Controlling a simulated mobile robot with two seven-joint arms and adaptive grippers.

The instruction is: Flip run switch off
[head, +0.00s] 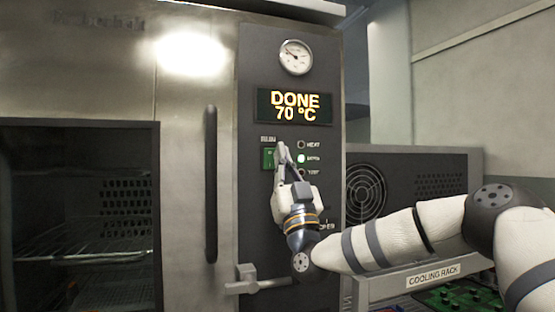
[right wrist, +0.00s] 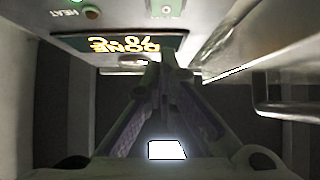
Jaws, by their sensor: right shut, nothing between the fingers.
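The run switch (head: 268,158) is a green rocker on the dark control panel, left of the indicator lamps. In the right wrist view, a green part at the top edge (right wrist: 165,8) appears to be the same switch, partly cut off. My right gripper (head: 281,147) is shut and empty, its fingertips pointing up just right of the switch. I cannot tell whether they touch the panel. In the right wrist view the fingers (right wrist: 158,65) converge in front of the display. The display (head: 295,106) reads DONE 70 °C. My left gripper is not in view.
A long vertical door handle (head: 211,185) stands left of the panel. A metal latch (head: 258,284) projects below. A gauge (head: 296,57) sits above the display. A cooling rack (head: 433,277) with green boards is at lower right.

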